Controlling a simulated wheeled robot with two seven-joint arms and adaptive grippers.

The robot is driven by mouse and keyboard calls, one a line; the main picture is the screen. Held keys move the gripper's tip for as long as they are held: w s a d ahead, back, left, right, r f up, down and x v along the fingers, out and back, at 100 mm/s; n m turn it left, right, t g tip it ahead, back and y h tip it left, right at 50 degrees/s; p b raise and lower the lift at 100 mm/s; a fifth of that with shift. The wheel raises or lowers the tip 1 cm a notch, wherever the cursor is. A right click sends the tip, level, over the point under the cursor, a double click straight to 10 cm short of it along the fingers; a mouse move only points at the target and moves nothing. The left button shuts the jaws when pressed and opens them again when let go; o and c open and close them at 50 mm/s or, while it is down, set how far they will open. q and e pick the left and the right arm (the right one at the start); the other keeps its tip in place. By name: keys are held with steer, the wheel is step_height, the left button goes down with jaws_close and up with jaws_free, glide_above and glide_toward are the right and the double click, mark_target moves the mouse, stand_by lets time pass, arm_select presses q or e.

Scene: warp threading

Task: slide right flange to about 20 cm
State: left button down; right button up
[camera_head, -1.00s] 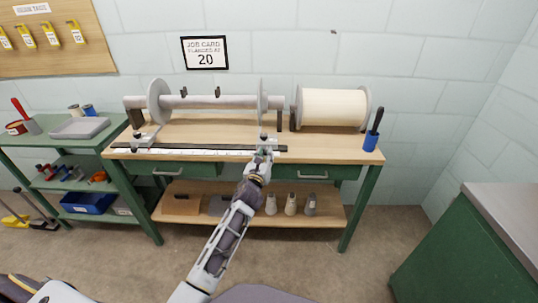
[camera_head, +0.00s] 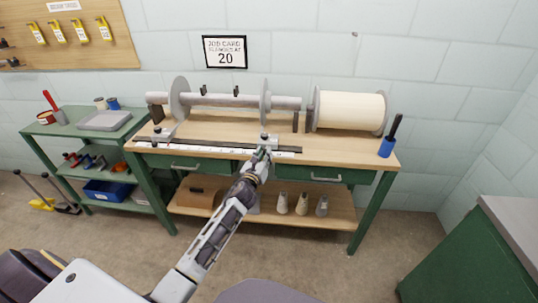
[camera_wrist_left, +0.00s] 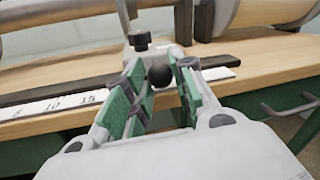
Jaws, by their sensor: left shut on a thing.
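The right flange (camera_head: 265,101) is a grey disc on the horizontal grey beam (camera_head: 225,101), right of the left flange (camera_head: 180,98). Its bracket with a dark knob stands at the bench's front and shows in the wrist view (camera_wrist_left: 150,46). My left gripper (camera_head: 264,150) is at this bracket, its green pads around a black ball knob (camera_wrist_left: 160,75). A white scale (camera_head: 190,151) lies along the front edge; 10 and 15 are readable in the wrist view, left of the gripper. The exact reading is hidden. My right gripper is out of view.
A spool of cream thread (camera_head: 348,110) stands right of the beam. A blue cup with a dark-handled tool (camera_head: 387,147) is at the bench's right end. A job card (camera_head: 225,52) reading 20 hangs on the wall. A green cabinet (camera_head: 475,250) stands right.

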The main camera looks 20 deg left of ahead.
arm_select(q)
steer(key=shift+s+a, duration=0.1)
steer(key=shift+a, duration=0.2)
steer(key=c, duration=1.2)
jaws_free()
steer(key=shift+s+d, duration=0.2)
steer(key=shift+s, duration=1.8)
steer(key=shift+s+d, duration=0.15)
steer(key=shift+s, duration=1.8)
steer(key=shift+s+d, duration=0.2)
steer(key=shift+s, duration=1.8)
